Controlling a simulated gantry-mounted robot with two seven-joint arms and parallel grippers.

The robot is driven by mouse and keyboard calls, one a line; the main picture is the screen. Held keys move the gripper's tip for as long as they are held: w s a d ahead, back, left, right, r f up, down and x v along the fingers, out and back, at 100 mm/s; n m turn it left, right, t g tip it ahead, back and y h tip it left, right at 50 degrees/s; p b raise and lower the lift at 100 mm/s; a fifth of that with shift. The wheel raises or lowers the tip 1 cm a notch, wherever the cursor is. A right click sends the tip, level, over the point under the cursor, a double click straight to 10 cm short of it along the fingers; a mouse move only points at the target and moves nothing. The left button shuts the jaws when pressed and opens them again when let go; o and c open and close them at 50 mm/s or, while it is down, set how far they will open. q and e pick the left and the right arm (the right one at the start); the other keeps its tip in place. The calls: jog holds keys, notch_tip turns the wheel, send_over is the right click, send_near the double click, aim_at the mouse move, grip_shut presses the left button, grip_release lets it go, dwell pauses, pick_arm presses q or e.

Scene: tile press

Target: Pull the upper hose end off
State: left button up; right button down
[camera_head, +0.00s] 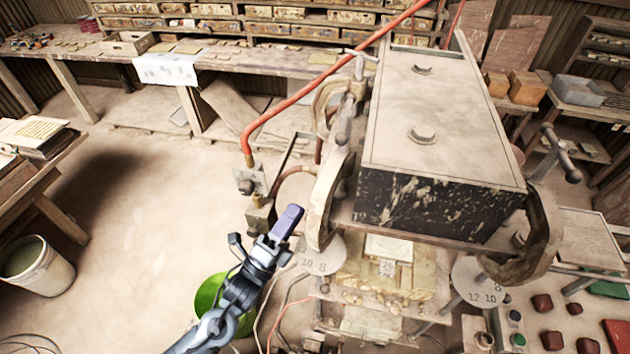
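The upper orange hose (322,76) comes down from the top right and bends down at its left. Its end sits in a brass-coloured fitting (249,160) above a small metal valve block (247,182) on the press's left side. A shorter, darker red hose (291,172) curves just below and to the right. My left gripper (289,220) is below and right of the valve block, apart from the hose end. Its purple fingers show nearly edge-on, so I cannot tell any gap between them. No hose lies in it. My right gripper is out of view.
The press's large dusty box (437,118) and curved clamp (326,200) stand close right of my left gripper. A green bucket (212,292) is behind my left arm. A white bucket (37,268) stands far left. Open floor (165,210) lies left of the press.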

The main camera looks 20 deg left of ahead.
pick_arm(q)
jog(key=p+x, duration=0.3)
jog(key=x, duration=0.6)
grip_shut()
